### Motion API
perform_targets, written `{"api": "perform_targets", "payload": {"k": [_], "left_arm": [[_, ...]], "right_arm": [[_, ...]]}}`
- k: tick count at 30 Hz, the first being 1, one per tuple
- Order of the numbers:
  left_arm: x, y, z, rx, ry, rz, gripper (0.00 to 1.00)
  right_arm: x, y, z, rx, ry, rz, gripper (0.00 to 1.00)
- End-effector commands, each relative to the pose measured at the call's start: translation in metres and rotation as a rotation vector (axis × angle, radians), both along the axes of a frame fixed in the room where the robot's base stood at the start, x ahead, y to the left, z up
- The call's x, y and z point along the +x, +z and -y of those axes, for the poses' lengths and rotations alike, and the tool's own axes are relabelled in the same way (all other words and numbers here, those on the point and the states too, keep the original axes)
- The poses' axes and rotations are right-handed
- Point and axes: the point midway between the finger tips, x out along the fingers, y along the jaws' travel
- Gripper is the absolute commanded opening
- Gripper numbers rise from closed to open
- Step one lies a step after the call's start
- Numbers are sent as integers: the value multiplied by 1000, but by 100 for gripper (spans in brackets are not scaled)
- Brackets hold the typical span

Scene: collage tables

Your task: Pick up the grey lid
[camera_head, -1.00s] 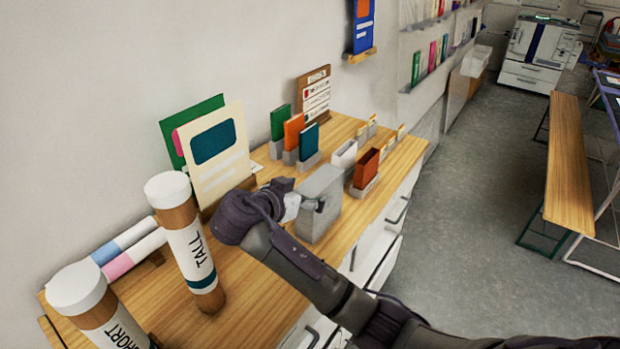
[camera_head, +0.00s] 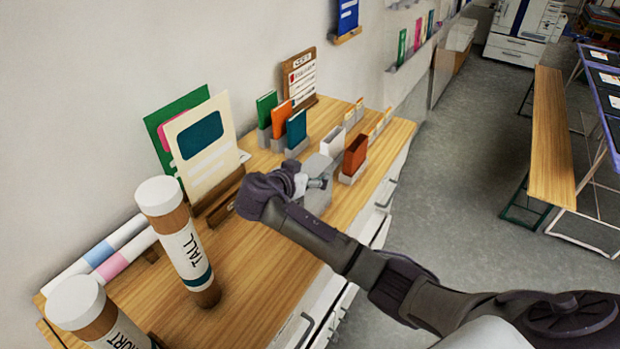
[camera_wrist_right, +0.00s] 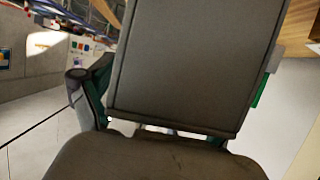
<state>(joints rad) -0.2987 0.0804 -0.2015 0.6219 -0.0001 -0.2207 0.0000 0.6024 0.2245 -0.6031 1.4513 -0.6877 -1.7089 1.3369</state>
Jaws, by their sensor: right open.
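A grey box-like object (camera_head: 318,166) stands on the wooden counter, partly hidden behind my right gripper. I cannot make out a separate lid edge on it in the head view. My right gripper (camera_head: 318,183) is open at this object, on its near side. In the right wrist view a large flat dark grey panel (camera_wrist_right: 195,65) fills the middle, very close to the camera. A dark and green finger (camera_wrist_right: 95,90) shows at its left, and a bit of green shows at its right edge. I cannot tell whether the fingers touch it. My left gripper is out of view.
Tall (camera_head: 187,240) and short (camera_head: 95,315) white-capped tubes stand on the counter (camera_head: 245,285) at the near left. Books in grey holders (camera_head: 294,130) and a rust-brown item (camera_head: 355,155) stand close beyond the grey object.

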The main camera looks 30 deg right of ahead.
Motion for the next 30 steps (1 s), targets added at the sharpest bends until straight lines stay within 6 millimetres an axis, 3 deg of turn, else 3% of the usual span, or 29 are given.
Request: {"api": "perform_targets", "payload": {"k": [3,14,23,30], "left_arm": [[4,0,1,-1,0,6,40],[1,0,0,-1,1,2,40],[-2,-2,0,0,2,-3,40],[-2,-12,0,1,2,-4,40]], "right_arm": [[0,0,0,0,1,0,88],[0,0,-1,1,1,0,28],[0,1,-1,2,1,1,26],[0,21,-1,4,0,5,26]]}}
